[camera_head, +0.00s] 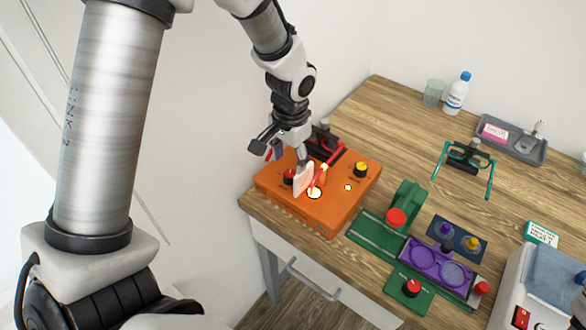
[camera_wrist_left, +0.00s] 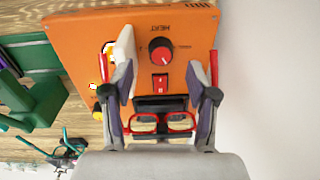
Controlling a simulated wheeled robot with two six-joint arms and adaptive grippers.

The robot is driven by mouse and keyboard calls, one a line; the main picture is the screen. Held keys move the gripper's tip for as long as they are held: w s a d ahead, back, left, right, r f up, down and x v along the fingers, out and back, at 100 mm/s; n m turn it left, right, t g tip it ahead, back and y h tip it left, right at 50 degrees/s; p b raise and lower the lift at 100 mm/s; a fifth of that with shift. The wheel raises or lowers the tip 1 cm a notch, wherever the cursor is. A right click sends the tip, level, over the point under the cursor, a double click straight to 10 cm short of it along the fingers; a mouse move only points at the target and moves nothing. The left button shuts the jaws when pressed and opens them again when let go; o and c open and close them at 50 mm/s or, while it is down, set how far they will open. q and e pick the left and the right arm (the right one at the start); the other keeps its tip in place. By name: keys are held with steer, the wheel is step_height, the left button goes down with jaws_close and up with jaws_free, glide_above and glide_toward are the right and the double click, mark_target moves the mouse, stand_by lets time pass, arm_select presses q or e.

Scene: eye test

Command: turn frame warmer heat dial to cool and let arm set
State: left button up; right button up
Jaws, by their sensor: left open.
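The orange frame warmer (camera_head: 335,212) stands at the table's left end. Its heat dial (camera_wrist_left: 161,52), black with a red cap, sits beside the HEAT lettering; its setting is too small to read. The dial also shows in the head view (camera_head: 289,176). Red glasses (camera_wrist_left: 180,121) are by the warmer, their arms extending along both sides of my gripper in the wrist view. My left gripper (camera_wrist_left: 165,78) is open above the warmer, the dial between its fingers in the picture, with no visible contact. A pale slab (camera_head: 303,180) is beside one finger.
A red switch (camera_wrist_left: 160,82) is near the dial, and a yellow-capped knob (camera_head: 361,169) is on the warmer. Green fixtures (camera_head: 378,236), a purple tray (camera_head: 410,250) and teal glasses (camera_head: 463,155) are to the right. Bare wood lies behind the warmer.

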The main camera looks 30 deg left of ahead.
mark_target(290, 174)
arm_select(q)
steer(key=f, duration=0.2)
steer(key=w+f, duration=0.1)
steer(key=f, duration=0.2)
steer(key=shift+w+a+f, duration=0.1)
steer(key=shift+w, duration=0.05)
steer(key=shift+f, duration=0.1)
steer(key=shift+s, duration=0.45)
steer(key=shift+w, duration=0.2)
jaws_close()
arm_select(e)
steer(key=shift+w+r, duration=0.1)
steer(key=shift+w, duration=0.2)
